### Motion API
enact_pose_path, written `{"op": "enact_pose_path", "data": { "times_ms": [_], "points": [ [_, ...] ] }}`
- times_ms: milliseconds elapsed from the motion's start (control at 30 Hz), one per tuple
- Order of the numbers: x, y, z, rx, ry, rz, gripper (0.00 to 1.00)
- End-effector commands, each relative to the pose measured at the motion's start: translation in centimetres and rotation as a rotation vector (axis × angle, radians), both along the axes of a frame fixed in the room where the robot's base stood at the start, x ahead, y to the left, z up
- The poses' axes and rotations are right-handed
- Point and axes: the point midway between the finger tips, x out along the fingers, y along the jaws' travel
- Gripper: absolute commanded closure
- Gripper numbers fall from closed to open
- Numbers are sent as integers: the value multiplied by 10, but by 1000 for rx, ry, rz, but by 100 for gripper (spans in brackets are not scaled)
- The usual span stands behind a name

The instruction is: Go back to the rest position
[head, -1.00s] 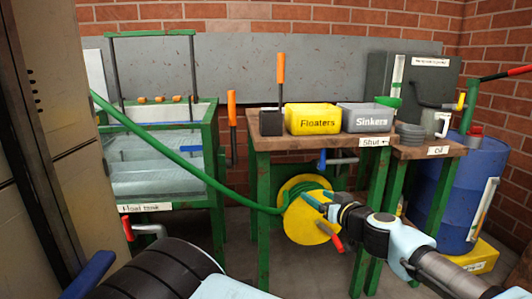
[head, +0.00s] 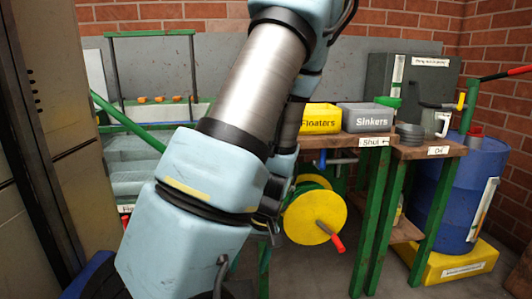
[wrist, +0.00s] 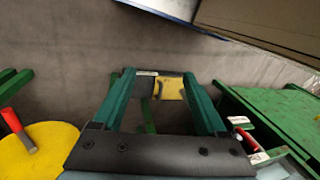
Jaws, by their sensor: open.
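My gripper (wrist: 158,74) shows in the wrist view with its two green fingers spread apart. A small black and yellow object (wrist: 168,88) appears between them, farther off; the fingers do not visibly touch it. In the head view my arm stands folded in the middle, and I cannot make out the gripper there. The arm hides part of the tank, the bench's left end and part of the green hose.
The yellow reel (head: 315,217) with its red handle is close right of my arm. The bench (head: 420,151) holds the yellow Floaters bin (head: 321,118) and grey Sinkers bin (head: 369,118). A blue barrel (head: 462,195) stands right, a tall locker (head: 75,130) left.

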Motion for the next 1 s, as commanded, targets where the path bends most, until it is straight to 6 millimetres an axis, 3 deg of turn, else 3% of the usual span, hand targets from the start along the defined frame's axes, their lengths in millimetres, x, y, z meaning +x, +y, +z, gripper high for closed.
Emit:
{"op": "enact_pose_path", "data": {
  "times_ms": [100, 300, 700, 1000],
  "points": [
    [1, 0, 31, -123, -3, -57, 25],
    [3, 7, 76, -226, -52, -178, 25],
    [0, 28, 136, -248, -155, -346, 25],
    [0, 26, 192, -249, -148, -343, 25]
  ]
}}
